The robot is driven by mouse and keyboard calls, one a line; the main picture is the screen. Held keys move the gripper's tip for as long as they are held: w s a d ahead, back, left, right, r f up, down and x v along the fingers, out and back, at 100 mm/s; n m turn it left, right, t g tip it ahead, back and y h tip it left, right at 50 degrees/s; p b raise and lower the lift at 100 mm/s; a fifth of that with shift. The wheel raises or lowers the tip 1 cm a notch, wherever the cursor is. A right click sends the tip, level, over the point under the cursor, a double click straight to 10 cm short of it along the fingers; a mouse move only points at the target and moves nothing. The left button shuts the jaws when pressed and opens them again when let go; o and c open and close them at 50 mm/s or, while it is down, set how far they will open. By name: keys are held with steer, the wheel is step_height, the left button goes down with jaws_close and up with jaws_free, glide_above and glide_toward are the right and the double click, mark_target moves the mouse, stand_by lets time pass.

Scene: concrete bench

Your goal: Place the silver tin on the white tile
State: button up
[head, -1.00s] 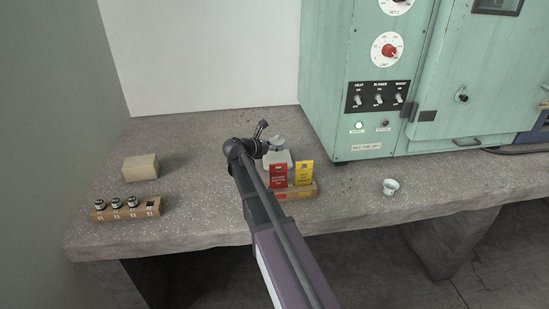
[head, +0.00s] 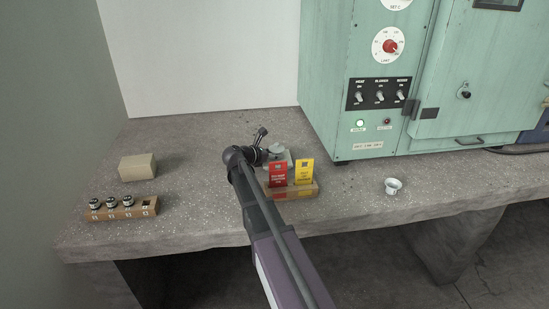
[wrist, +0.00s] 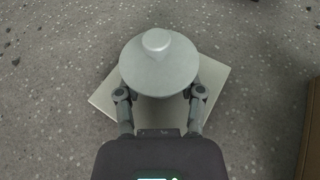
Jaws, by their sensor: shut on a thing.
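The silver tin (wrist: 158,70), round with a wide lid and a knob, is between the two fingers of my gripper (wrist: 159,94) in the wrist view. My gripper is shut on it. The white tile (wrist: 212,84) lies flat under the tin, turned at an angle, with its corners showing at both sides. In the head view the tin (head: 277,149) is just beyond my gripper (head: 268,154), over the tile (head: 289,160), which is partly hidden. I cannot tell whether the tin's base touches the tile.
A wooden holder (head: 300,190) with a red and a yellow packet stands close in front of the tile. A tan block (head: 138,167) and a rack of small jars (head: 122,209) are at left. A white cup (head: 393,187) is at right, before the green oven (head: 360,60).

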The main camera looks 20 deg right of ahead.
steer(key=shift+f, duration=0.1)
stand_by(0.3)
steer(key=o, duration=1.1)
steer(key=shift+s+a+r+p, duration=0.15)
steer(key=shift+a+r+p, duration=0.15)
steer(key=shift+a+r, duration=0.15)
steer(key=p+v, duration=0.3)
steer(key=v, duration=0.8)
steer(key=shift+f, duration=0.15)
